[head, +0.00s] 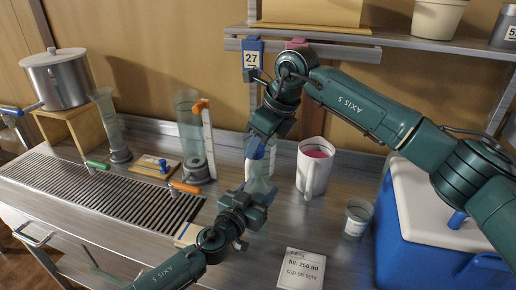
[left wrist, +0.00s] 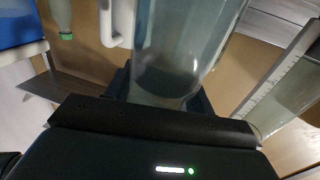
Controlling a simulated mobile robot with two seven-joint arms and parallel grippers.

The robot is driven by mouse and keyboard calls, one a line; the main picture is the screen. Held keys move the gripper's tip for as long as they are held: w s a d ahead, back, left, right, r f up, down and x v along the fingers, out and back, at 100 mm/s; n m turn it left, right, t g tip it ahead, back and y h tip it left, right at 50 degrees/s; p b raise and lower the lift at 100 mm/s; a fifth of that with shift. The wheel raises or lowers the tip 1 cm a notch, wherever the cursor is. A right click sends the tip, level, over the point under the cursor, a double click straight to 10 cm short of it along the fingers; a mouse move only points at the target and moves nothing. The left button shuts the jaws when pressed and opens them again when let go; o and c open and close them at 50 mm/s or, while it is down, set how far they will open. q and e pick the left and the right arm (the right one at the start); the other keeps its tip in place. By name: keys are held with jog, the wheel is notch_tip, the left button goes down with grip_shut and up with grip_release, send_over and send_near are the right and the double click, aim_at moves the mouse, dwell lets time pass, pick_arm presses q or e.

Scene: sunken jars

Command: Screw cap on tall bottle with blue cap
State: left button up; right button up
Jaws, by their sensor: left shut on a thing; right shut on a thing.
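The tall clear bottle (head: 259,172) stands in the middle of the steel counter. My left gripper (head: 258,190) is shut around its lower body. The left wrist view shows the bottle's clear wall (left wrist: 180,50) close up between the jaws. My right gripper (head: 257,145) is above, at the bottle's top, and is shut on the blue cap (head: 254,147). The cap is mostly hidden by the fingers, and I cannot tell whether it sits on the threads. A card (head: 300,268) on the counter reads "fill 250 ml, cap on tight".
A white pitcher (head: 313,168) with pink contents stands close to the right of the bottle. A small glass jar (head: 357,218) and a blue cooler (head: 425,225) stand farther right. Clear cylinders (head: 188,130) and a drain grate (head: 85,190) are at left. A shelf (head: 400,42) runs above.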

aim_at(261, 150)
jog(key=shift+f, duration=0.65)
jog(key=shift+f, duration=0.1)
jog(key=shift+f, duration=0.8)
jog(key=shift+f, duration=0.6)
